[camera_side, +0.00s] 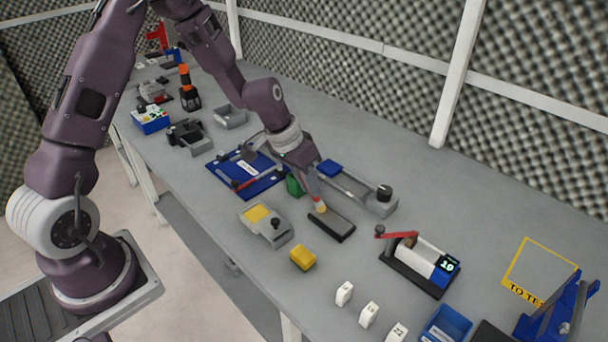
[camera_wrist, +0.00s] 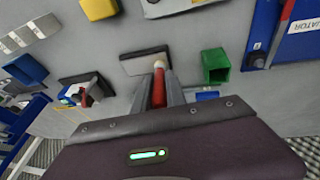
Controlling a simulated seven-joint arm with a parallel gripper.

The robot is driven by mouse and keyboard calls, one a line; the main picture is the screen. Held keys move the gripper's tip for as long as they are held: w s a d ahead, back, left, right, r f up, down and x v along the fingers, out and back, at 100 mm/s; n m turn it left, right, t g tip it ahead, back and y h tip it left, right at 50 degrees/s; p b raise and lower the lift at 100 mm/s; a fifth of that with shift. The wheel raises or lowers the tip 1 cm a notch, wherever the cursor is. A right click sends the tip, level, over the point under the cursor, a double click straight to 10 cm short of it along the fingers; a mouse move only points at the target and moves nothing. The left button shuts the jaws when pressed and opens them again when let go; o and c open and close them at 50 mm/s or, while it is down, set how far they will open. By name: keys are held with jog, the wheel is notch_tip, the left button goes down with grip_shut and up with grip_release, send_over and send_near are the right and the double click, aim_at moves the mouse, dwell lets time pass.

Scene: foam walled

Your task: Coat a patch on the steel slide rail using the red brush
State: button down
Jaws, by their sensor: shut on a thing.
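My gripper (camera_side: 314,192) is shut on the red brush, and the handle (camera_wrist: 158,90) shows between the fingers in the wrist view. The brush's pale tip (camera_side: 321,208) points down at one end of a flat grey bar with a dark edge (camera_side: 334,225), which I take for the steel slide rail. The bar also shows in the wrist view (camera_wrist: 138,66), with the tip (camera_wrist: 159,65) over its right part. I cannot tell whether the tip touches it. No coated patch can be made out on the bar.
A green container (camera_side: 294,187) stands close beside my gripper. A grey frame with a blue block (camera_side: 358,190) lies behind. A yellow block (camera_side: 303,257), a grey box with yellow pad (camera_side: 264,222) and a red-levered device (camera_side: 420,264) surround the bar. The yellow-outlined area (camera_side: 541,262) is empty.

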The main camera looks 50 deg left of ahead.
jog(key=shift+d, duration=4.25)
jog(key=shift+a, duration=5.2)
notch_tip(320, 180, up, 8)
jog(key=shift+w, duration=0.1)
